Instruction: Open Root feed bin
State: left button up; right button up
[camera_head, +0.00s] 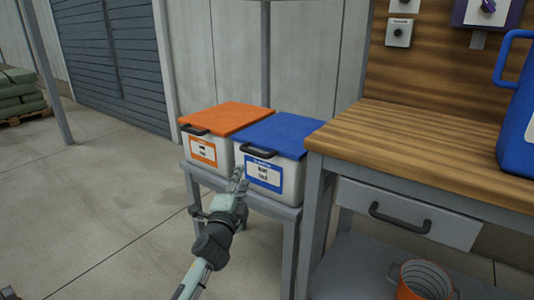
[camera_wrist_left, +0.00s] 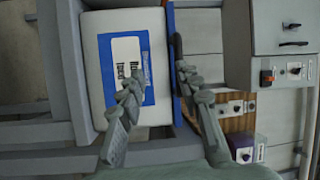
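The Root feed bin looks to be the white bin (camera_head: 284,184) with a blue lid (camera_head: 282,132) and a blue-bordered label, whose small print I read only roughly. Its lid is down, with a dark handle (camera_head: 258,152) on the front edge. My left gripper (camera_head: 238,174) is in front of the bin's left front, just below the handle. In the left wrist view its fingers (camera_wrist_left: 158,75) are apart and empty, with the label (camera_wrist_left: 127,65) behind one finger and the handle (camera_wrist_left: 177,46) near the other. Contact cannot be told. My right gripper is not in view.
A white bin (camera_head: 199,155) with an orange lid stands close on the left, on the same grey stand (camera_head: 270,209). A wooden-topped bench (camera_head: 430,143) with a drawer (camera_head: 405,216) is close on the right, bearing a blue jug (camera_head: 518,120). Open floor lies left.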

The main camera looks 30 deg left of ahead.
aim_at(252, 154)
pick_arm(q)
jog(key=shift+m+t+h, duration=0.3)
jog(key=shift+m+t, duration=0.3)
jog(key=shift+m, duration=0.2)
jog(key=w+r, duration=0.1)
jog(key=w, duration=0.1)
jog(key=w+a+r, duration=0.1)
jog(key=w, duration=0.2)
jog(key=w+r, duration=0.2)
jog(key=shift+w+a, duration=0.2)
jog(key=shift+a, duration=0.1)
jog(key=shift+w+a, duration=0.2)
jog(key=shift+w, duration=0.35)
grip_shut()
